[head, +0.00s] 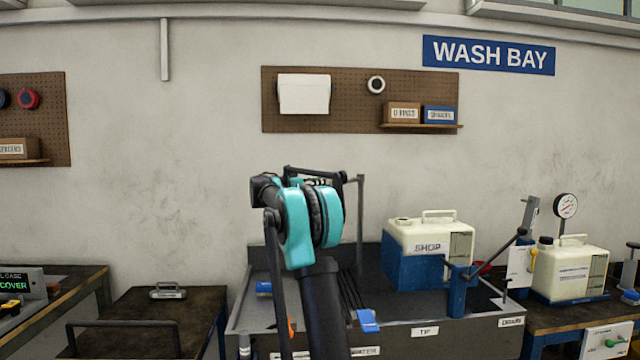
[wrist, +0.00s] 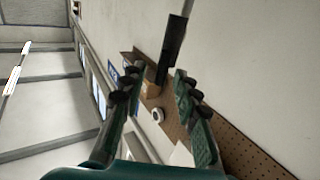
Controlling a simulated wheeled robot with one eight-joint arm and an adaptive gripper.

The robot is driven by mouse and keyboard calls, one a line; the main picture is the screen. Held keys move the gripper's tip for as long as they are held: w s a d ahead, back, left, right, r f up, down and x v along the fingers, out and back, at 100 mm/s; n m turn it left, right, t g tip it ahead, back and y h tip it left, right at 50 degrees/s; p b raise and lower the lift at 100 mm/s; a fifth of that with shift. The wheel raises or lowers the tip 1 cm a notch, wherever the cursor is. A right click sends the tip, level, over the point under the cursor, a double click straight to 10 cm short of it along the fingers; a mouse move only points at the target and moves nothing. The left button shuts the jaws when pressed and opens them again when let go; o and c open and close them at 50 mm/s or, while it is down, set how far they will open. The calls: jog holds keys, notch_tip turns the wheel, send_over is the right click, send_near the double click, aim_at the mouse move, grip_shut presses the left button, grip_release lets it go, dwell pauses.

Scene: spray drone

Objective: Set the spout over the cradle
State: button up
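A thin grey post (head: 361,225) stands at the back of the wash bench, with a dark bar at its top that appears to be the spout (head: 312,172). In the wrist view a black sleeve on a grey rod, likely the spout (wrist: 172,52), lies between the fingertips of my gripper (wrist: 160,78). The fingers are apart, with gaps visible beside the sleeve; no grip shows. In the head view my teal wrist hides most of the gripper. A blue cradle (head: 408,272) holds a cream jug (head: 430,236) marked SHOP, right of my arm.
The wash bench (head: 385,338) has a TIP label at its front and a blue piece (head: 367,320) near its edge. A second cream jug (head: 572,270) and a gauge (head: 565,206) stand at right. A dark table (head: 150,315) is at left. The wall and pegboard (head: 360,100) are behind.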

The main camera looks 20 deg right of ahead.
jog(key=shift+d, duration=0.35)
jog(key=shift+c, duration=0.5)
grip_shut()
